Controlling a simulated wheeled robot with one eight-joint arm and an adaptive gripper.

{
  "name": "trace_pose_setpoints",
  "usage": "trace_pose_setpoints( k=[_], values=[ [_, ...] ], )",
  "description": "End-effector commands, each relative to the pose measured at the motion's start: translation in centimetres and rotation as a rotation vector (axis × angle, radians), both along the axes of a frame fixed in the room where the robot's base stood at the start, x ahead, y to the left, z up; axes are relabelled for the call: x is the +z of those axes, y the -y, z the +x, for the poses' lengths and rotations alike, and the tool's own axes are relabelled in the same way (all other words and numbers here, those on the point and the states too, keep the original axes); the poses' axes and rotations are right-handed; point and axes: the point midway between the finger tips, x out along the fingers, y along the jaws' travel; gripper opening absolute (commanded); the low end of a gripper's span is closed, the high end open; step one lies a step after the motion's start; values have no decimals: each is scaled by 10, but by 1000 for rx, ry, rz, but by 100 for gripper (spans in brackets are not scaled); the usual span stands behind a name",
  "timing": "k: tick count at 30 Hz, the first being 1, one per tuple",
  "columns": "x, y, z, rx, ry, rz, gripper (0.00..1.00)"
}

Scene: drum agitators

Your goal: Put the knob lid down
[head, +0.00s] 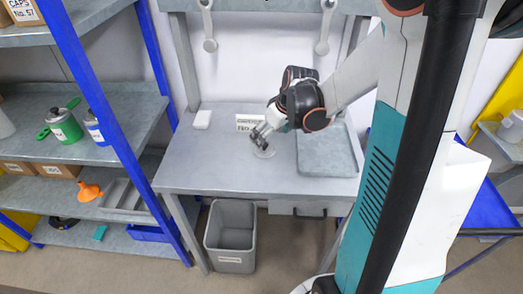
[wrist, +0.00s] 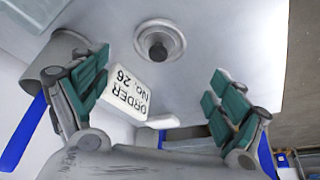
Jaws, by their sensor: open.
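The knob lid (wrist: 174,31) is a pale round disc with a dark knob in its middle. In the wrist view it lies flat against the grey table top, knob toward my camera. In the head view the lid (head: 266,153) shows faintly on the table just below my gripper (head: 260,138). In the wrist view my gripper (wrist: 158,75) has its green-padded fingers spread wide with nothing between them. The lid is apart from both fingers. In the head view my gripper partly covers the lid.
On the table (head: 200,170), a white sign (head: 249,123) stands behind my gripper, a grey tray (head: 328,168) lies right, and a small white block (head: 203,119) lies back left. A grey bin (head: 231,236) stands below. Shelving (head: 85,70) stands left.

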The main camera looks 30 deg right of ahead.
Motion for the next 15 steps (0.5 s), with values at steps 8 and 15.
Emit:
trace_pose_setpoints(
  k=[8, 15],
  values=[
    [-26, -2, 11, 1, 0, 0, 89],
    [-45, -2, 19, 1, 0, 0, 89]
  ],
)
